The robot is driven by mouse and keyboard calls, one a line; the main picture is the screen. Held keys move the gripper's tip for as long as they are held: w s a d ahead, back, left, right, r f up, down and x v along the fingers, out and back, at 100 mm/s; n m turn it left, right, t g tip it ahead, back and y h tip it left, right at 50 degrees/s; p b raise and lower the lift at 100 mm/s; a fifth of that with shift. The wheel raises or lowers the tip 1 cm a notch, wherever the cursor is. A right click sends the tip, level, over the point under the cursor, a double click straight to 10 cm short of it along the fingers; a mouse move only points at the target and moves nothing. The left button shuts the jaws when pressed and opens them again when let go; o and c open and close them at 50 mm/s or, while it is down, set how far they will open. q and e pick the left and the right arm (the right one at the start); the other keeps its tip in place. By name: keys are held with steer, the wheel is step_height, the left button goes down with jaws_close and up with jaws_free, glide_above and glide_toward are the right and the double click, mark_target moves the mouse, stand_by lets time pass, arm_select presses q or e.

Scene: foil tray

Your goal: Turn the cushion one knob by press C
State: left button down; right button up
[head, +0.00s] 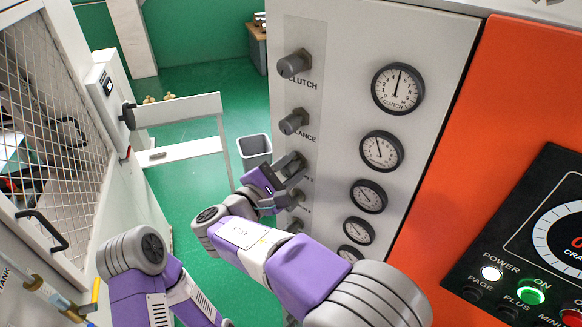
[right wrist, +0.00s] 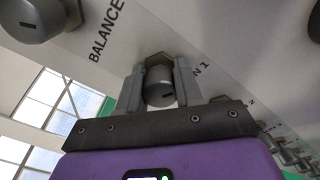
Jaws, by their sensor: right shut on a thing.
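The cushion one knob (head: 291,162) is the third grey knob down the panel, below the balance knob (head: 293,122). In the right wrist view the knob (right wrist: 160,86) is a grey cylinder with a dark pointer mark, beside a label ending in "N 1". My right gripper (head: 282,172) is shut on it, one finger on each side; these fingers also show in the right wrist view (right wrist: 160,90). In the head view the gripper partly hides the knob. My left arm shows at the lower left, but its gripper is out of view.
The clutch knob (head: 293,65) is at the top of the column, and more knobs sit below. Several round gauges (head: 398,88) run down the pale panel to the right. An orange panel (head: 520,80) with lit buttons is at right. A grey bin (head: 254,150) stands on the green floor.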

mark_target(286, 173)
steer(key=shift+r+n+p, duration=0.15)
steer(key=shift+n+p, duration=0.15)
steer(key=shift+p, duration=0.15)
steer(key=o, duration=1)
steer(key=shift+b+v, duration=0.7)
steer(key=shift+v, duration=3.1)
steer(key=shift+d, duration=0.1)
